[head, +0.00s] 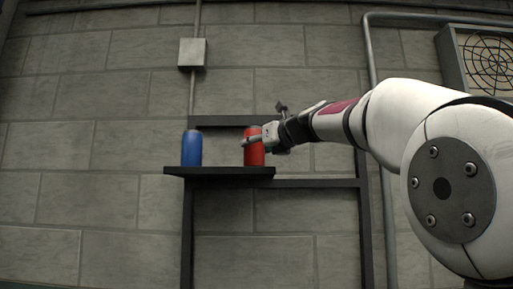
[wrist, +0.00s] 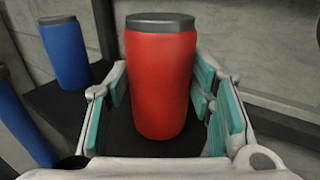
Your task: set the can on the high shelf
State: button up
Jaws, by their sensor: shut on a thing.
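The red can (head: 254,156) with a dark grey top is upright at the right end of the dark high shelf (head: 218,172). Its base is at the shelf's top face; I cannot tell for sure whether it touches. My gripper (head: 257,141) reaches in from the right and is shut on the red can. In the wrist view the red can (wrist: 160,85) stands between the teal pads of my gripper (wrist: 160,78). The shelf (wrist: 72,103) shows as a dark surface below and to the left.
A blue can (head: 191,149) stands at the shelf's left end, apart from the red can, and in the wrist view (wrist: 65,54) at upper left. Another blue thing (wrist: 22,125) is cut off at that view's left edge. Dark frame posts (head: 366,220) hold the shelf by the block wall.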

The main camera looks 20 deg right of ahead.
jog(key=shift+f, duration=0.2)
jog(key=shift+f, duration=0.1)
jog(key=o, duration=1.6)
jog(key=shift+f, duration=0.1)
jog(key=shift+c, duration=0.2)
jog(key=shift+s, duration=0.2)
jog(key=b+v, duration=0.2)
jog(key=v, duration=0.9)
jog(key=shift+s+d, duration=0.2)
jog(key=shift+s, duration=0.1)
